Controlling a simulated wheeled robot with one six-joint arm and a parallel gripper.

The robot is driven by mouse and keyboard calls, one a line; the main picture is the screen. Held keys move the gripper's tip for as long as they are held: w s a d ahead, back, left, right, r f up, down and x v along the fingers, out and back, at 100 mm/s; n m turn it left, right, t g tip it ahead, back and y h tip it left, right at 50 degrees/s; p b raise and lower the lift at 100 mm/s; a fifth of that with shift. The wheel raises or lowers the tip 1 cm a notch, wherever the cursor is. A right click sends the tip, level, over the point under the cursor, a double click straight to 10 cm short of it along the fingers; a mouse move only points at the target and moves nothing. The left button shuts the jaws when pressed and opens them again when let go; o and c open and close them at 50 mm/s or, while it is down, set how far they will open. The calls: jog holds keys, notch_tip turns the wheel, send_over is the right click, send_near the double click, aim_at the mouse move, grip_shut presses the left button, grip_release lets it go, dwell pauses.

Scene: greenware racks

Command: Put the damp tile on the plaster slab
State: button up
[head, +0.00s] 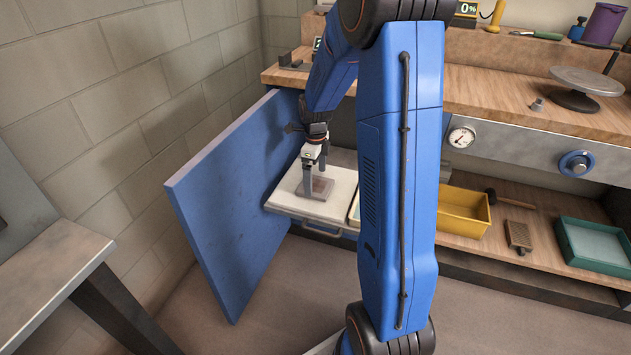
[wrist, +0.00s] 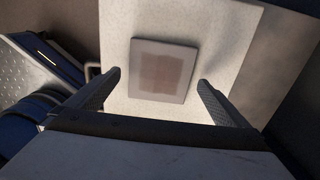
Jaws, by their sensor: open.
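The damp tile (wrist: 163,70) is a flat grey square with a darker, brownish middle. In the wrist view it lies on a pale slab (wrist: 118,30), which looks like the plaster slab. In the head view the tile (head: 318,188) rests on the white slab (head: 287,197) on a pulled-out shelf beside the open blue door. My gripper (head: 315,175) is above the tile, pointing down. In the wrist view my gripper (wrist: 158,85) is open, with its two fingers apart on either side of the tile's near edge. Nothing is held between them.
An open blue door (head: 235,200) stands just left of the shelf. The wooden counter (head: 480,95) overhangs behind. A yellow bin (head: 462,211), a brush-like block (head: 518,236) and a teal tray (head: 595,245) stand on the lower shelf at right. A metal table (head: 50,265) is at far left.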

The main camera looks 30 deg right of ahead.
aim_at(315, 186)
notch_tip(315, 186, up, 10)
jog(key=s+a+r+n+t, duration=0.1)
jog(key=s+a+r+n, duration=0.5)
jog(key=s+n, duration=0.1)
jog(key=s+a+r+n+t, duration=0.1)
jog(key=s+a+n, duration=0.4)
jog(key=s+n, duration=0.5)
jog(key=s+a+r+n+t, duration=0.2)
jog(key=s+a+n, duration=0.2)
jog(key=s+n, duration=0.7)
jog(key=shift+s+a+r+t, duration=0.3)
jog(key=shift+s+a+t, duration=0.1)
jog(key=shift+s, duration=0.7)
